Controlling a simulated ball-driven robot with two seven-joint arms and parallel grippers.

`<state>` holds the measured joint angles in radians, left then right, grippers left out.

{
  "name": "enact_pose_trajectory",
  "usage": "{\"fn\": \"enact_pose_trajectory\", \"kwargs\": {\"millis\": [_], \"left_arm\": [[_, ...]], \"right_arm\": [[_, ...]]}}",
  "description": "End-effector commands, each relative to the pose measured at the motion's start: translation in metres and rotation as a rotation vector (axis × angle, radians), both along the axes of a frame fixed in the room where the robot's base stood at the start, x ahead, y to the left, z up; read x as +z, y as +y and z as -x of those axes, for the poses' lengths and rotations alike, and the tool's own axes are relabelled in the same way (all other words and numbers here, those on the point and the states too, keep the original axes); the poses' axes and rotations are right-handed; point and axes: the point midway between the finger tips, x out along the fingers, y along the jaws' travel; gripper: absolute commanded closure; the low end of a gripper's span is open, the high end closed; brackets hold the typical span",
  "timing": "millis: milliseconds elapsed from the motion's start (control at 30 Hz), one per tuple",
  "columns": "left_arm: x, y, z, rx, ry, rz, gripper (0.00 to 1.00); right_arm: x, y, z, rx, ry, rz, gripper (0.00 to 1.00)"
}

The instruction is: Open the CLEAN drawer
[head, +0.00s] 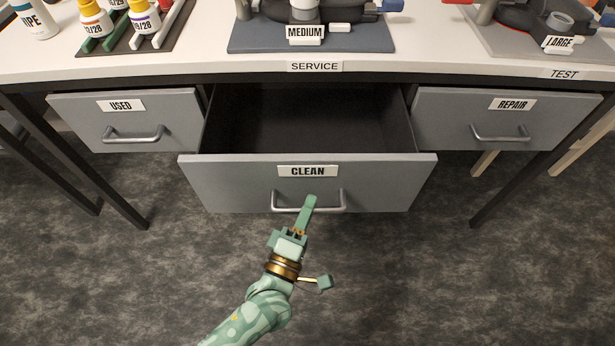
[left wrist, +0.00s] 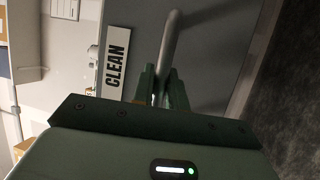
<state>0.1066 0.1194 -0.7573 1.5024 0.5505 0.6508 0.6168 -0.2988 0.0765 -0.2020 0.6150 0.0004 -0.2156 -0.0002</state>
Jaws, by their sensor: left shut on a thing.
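The CLEAN drawer (head: 240,185) is pulled out from the middle of the bench, and its empty dark inside shows. Its label also shows in the left wrist view (left wrist: 116,62). A metal bar handle (head: 283,209) runs across its front. My left gripper (head: 309,204) is at the middle of this handle, shut on the bar. In the left wrist view its two fingers (left wrist: 160,88) sit on either side of the handle (left wrist: 172,40). My right gripper is not in view.
The USED drawer (head: 85,125) on the left and the REPAIR drawer (head: 550,125) on the right sit shut. The bench top (head: 420,65) carries a MEDIUM mat (head: 245,40), a LARGE mat and a rack of bottles. Dark floor in front is clear.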

Motion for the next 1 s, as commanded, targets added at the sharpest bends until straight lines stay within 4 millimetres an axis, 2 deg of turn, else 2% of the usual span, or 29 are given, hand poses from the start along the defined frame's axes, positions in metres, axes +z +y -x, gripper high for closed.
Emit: {"fn": "enact_pose_trajectory", "kwargs": {"millis": [33,200,400,633,1000], "left_arm": [[0.003,0.0,0.018,-0.002,0.002,-0.002,1.0],[0.001,0.0,0.067,-0.002,0.004,-0.002,1.0],[0.0,0.0,0.106,-0.001,0.003,-0.001,1.0],[-0.001,0.0,0.127,0.0,0.003,-0.001,1.0],[-0.002,0.0,0.13,0.001,0.003,0.0,1.0]], "right_arm": [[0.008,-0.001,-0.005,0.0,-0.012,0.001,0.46],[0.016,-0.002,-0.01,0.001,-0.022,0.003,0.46],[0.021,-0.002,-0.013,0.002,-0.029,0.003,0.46],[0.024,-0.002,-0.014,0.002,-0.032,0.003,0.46],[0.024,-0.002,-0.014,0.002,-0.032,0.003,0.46]]}}
